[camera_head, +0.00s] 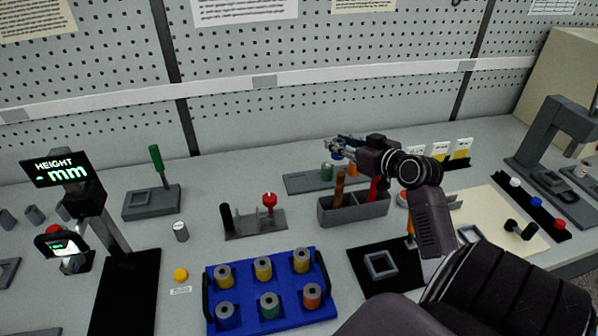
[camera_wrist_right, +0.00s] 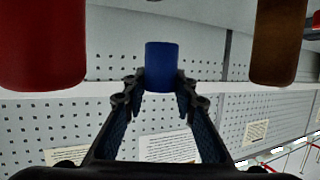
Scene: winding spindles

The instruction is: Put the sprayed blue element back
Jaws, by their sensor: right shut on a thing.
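My right gripper (camera_head: 340,148) reaches in from the right above the back middle of the table. In the right wrist view the gripper (camera_wrist_right: 160,92) is shut on a blue cylindrical element (camera_wrist_right: 162,62), held between its fingertips. In the head view the blue element shows only as a small patch at the fingers. I cannot tell whether the blue element touches the base. My left gripper is not in view.
A grey box (camera_head: 353,213) with brown (camera_head: 339,187) and red handles stands just in front of the gripper. A blue tray (camera_head: 245,318) with several spools is at the front. A grey stand with a red-topped piece (camera_head: 269,202) is left of the box.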

